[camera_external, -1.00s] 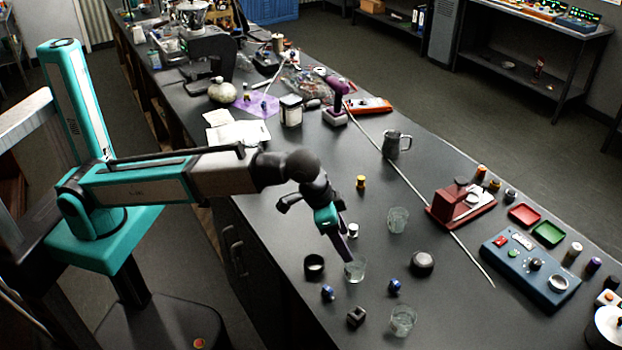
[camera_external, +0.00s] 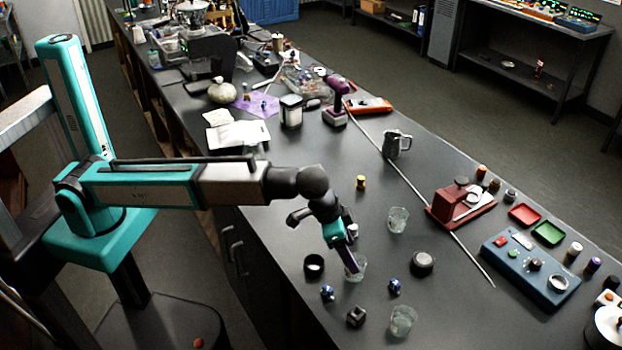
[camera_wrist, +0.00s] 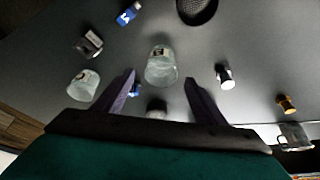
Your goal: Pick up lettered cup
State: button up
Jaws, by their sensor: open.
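Three clear glass cups stand on the dark counter: a near one (camera_external: 403,321), a middle one (camera_external: 359,265) and a farther one (camera_external: 398,220). My gripper (camera_external: 352,266) slants down at the middle cup, its fingers overlapping it in the external view. In the wrist view my gripper (camera_wrist: 160,77) is open, fingers spread with a glass cup (camera_wrist: 161,62) between and just beyond their tips. That cup has a small dark mark near one end. Another glass cup (camera_wrist: 83,86) at left also has a small mark. I cannot read either mark, nor tell whether the fingers touch the cup.
Close by are a black ring-like container (camera_external: 314,264), a dark round knob (camera_external: 422,262), small blue pieces (camera_external: 395,286) and a dark block (camera_external: 356,316). A grey pitcher (camera_external: 397,144), red device (camera_external: 462,203) and blue control box (camera_external: 530,267) stand farther right.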

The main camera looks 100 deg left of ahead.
aim_at(356, 259)
jog(key=shift+f, duration=0.1)
jog(key=shift+p+x, duration=1)
jog(key=shift+x, duration=1.5)
jog(key=shift+a, duration=0.1)
jog(key=c, duration=1.2)
jog(key=shift+r, duration=0.4)
jog(key=shift+r+b, duration=0.7)
jog(key=shift+r, duration=0.6)
jog(key=shift+s+d+r+b, duration=0.25)
jog(key=shift+s+b, duration=0.5)
jog(key=shift+s, duration=1.9)
jog(key=shift+s+d+r+b, duration=0.25)
jog(key=shift+s+b, duration=0.45)
jog(key=shift+s, duration=1.9)
jog(key=shift+s+d+r+b, duration=0.1)
jog(key=shift+s+r+b, duration=0.45)
jog(key=shift+s, duration=2.1)
jog(key=shift+s+f, duration=0.1)
jog(key=shift+f, duration=0.1)
